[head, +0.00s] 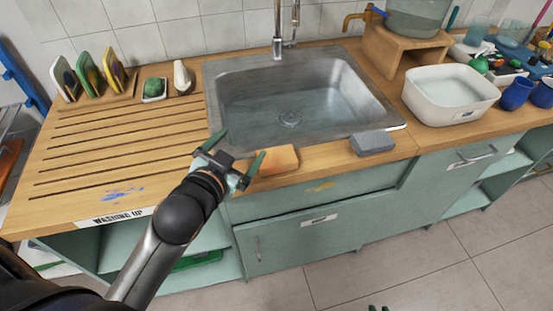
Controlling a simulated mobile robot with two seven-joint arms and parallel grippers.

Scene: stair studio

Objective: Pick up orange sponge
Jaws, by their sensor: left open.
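The orange sponge (280,160) lies on the wooden counter's front strip, just in front of the sink's left part. My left gripper (235,154) is open, with its two green fingers spread apart and nothing between them. It is just left of the sponge, and its right finger overlaps the sponge's left end in the picture. I cannot tell whether they touch. Only the tips of my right gripper (378,308) show at the bottom edge, over the floor. Its opening cannot be made out.
A grey sponge-like block (372,143) lies at the sink's front right. The metal sink (250,104) is behind the orange sponge. A grooved draining area (110,150) is at left, mostly clear. A white basin (449,95) stands at right. Cupboards (300,235) are below the counter.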

